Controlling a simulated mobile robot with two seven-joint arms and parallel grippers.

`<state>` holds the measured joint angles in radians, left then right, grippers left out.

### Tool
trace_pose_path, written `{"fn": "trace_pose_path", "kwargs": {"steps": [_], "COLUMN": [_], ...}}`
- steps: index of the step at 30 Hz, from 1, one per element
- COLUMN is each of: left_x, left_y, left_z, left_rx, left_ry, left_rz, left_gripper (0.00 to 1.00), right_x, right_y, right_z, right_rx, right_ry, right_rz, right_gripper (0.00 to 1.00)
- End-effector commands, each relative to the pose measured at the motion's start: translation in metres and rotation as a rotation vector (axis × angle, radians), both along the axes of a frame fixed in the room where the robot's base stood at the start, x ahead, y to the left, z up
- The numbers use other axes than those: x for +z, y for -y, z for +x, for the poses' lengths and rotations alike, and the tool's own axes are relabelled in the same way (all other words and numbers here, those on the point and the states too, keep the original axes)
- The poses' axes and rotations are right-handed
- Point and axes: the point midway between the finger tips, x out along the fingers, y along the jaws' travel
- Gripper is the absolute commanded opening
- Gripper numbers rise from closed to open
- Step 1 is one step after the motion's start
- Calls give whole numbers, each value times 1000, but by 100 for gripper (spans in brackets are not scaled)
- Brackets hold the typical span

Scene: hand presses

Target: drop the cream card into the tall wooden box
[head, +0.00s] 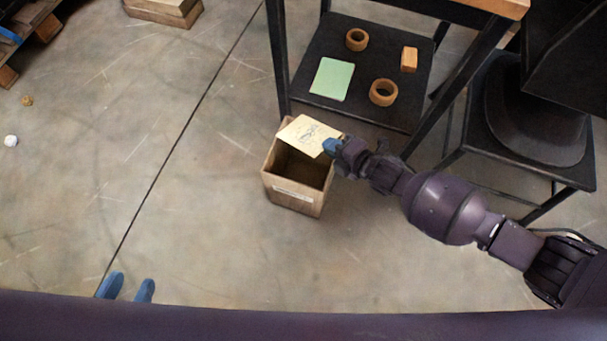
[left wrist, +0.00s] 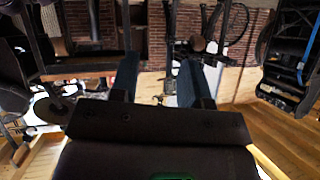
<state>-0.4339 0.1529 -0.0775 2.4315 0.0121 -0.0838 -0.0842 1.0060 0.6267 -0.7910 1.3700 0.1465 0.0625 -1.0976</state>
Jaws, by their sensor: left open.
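I cannot tell whether the card touches the rim. My left gripper (head: 126,287) is open and empty at the bottom left; its parted blue fingers also show in the left wrist view (left wrist: 155,82).
Right behind the box is a black-framed table whose low shelf (head: 330,109) holds a green card (head: 332,79), two tape rolls (head: 383,92) and a wooden block (head: 409,59). A black stand (head: 560,172) is at the right.

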Motion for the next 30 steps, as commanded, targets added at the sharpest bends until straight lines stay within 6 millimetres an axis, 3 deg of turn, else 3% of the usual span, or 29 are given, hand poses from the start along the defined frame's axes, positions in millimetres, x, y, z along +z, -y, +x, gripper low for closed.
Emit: {"fn": "trace_pose_path", "kwargs": {"steps": [1,4,17,23,30], "left_x": [-3,-1,3,3,3], "left_y": [-1,-2,-4,-4,-4], "left_z": [-2,-1,1,1,1], "left_rx": [5,11,16,16,16], "left_ry": [4,29,58,58,58], "left_rz": [-4,-11,-18,-18,-18], "left_gripper": [43,43,43,43,43], "right_x": [-11,-16,-17,-17,-17], "right_y": [0,0,0,0,0], "right_z": [-3,-2,1,1,0], "right_rx": [1,0,1,1,1], "right_ry": [-7,-4,3,2,2], "right_rz": [0,0,0,0,0], "right_gripper": [0,0,0,29,31]}}
